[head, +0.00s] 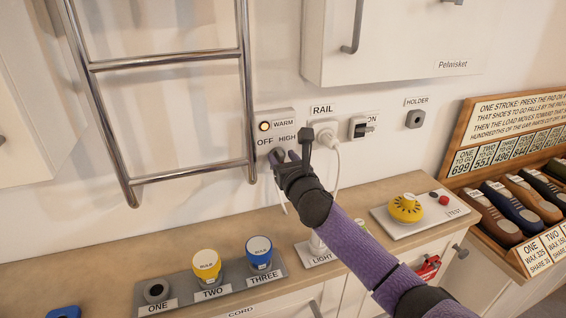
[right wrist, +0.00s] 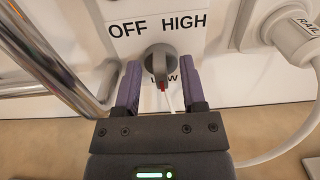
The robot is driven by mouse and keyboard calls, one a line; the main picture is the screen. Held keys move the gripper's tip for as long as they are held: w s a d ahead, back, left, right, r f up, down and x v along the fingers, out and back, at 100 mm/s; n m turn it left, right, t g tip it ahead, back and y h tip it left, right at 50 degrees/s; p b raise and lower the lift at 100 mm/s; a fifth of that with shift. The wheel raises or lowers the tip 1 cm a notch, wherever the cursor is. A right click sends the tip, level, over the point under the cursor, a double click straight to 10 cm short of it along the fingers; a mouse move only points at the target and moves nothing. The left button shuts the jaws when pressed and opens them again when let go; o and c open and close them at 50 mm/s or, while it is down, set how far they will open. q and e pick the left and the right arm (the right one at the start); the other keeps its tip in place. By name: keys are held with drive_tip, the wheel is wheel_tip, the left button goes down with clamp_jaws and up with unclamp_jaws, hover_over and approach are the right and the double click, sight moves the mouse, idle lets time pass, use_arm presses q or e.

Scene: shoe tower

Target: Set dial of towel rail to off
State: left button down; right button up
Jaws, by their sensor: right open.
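The towel rail dial (right wrist: 159,66) is a grey round knob on a white wall panel (head: 288,118), below the words OFF and HIGH. In the right wrist view its red mark points down at the word LOW, which is partly covered. My right gripper (right wrist: 160,75) is open, with one purple finger on each side of the dial. I cannot tell whether either finger touches it. In the head view my right gripper (head: 286,158) reaches up to the panel and partly hides the dial area. The WARM lamp (head: 264,126) glows orange. My left gripper is not in view.
The chrome towel rail (head: 190,61) stands close left of the panel. A RAIL plug (head: 324,130) with a white cord is close right. Below, the wooden counter (head: 90,254) carries a bulb tray (head: 222,288), a LIGHT base (head: 317,255) and a TEST board (head: 425,215).

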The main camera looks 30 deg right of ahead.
drive_tip(key=shift+c, duration=0.7)
clamp_jaws()
